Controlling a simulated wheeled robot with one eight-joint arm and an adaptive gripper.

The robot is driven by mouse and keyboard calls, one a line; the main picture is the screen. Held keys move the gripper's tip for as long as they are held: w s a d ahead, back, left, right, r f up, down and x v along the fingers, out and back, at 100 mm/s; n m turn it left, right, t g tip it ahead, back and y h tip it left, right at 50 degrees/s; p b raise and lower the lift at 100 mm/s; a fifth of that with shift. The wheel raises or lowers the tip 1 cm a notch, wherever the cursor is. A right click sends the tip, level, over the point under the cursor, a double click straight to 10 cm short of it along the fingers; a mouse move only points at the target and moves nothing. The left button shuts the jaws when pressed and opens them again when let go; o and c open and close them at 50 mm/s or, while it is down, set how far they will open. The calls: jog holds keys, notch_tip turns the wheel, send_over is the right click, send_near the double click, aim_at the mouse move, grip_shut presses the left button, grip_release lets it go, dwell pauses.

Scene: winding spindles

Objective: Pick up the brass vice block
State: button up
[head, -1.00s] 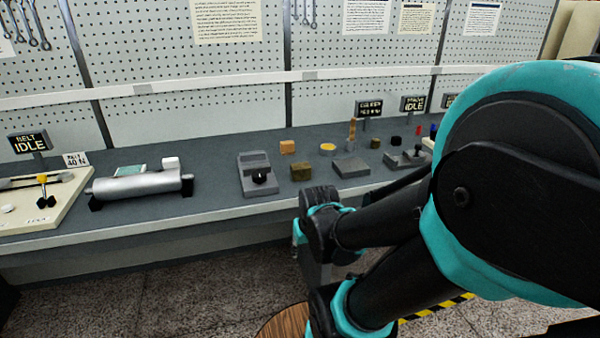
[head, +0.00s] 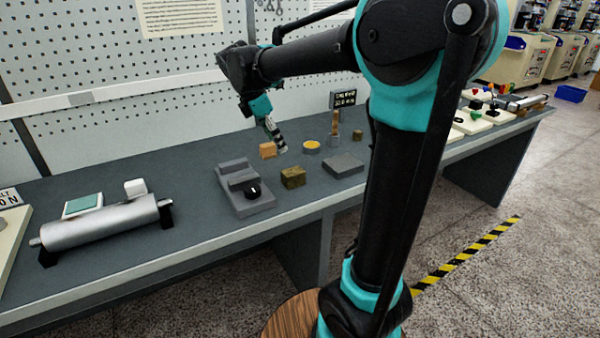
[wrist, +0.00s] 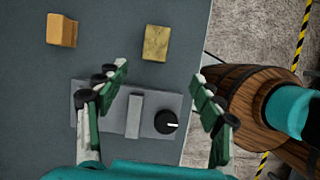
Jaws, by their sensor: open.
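The brass vice block looks like the mottled, dull gold block (head: 293,177), standing on the bench right of the grey vice-like fixture (head: 230,172). In the wrist view the gold block (wrist: 156,42) lies just beyond the fingertips, roughly centred between them. My gripper (head: 276,138) is in the air above the bench, fingers down. In the wrist view my gripper (wrist: 161,73) is open and empty, with the fixture (wrist: 110,110) and its black knob below. Nothing hides the gold block.
A smoother orange block (head: 268,150) stands behind the gold one. A flat grey plate (head: 343,165), a yellow-topped round piece (head: 311,147) and a small brown cube (head: 357,134) are to the right. A silver roller (head: 100,232) lies at left. A wooden barrel (wrist: 250,100) shows beside the bench edge.

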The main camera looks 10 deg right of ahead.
send_near(292, 171)
jog(key=shift+n, duration=0.3)
jog(key=x, duration=0.6)
jog(key=shift+d+r, duration=0.1)
jog(key=shift+x, duration=2.75)
jog(key=shift+a, duration=0.2)
jog(key=shift+c, duration=0.6)
grip_shut()
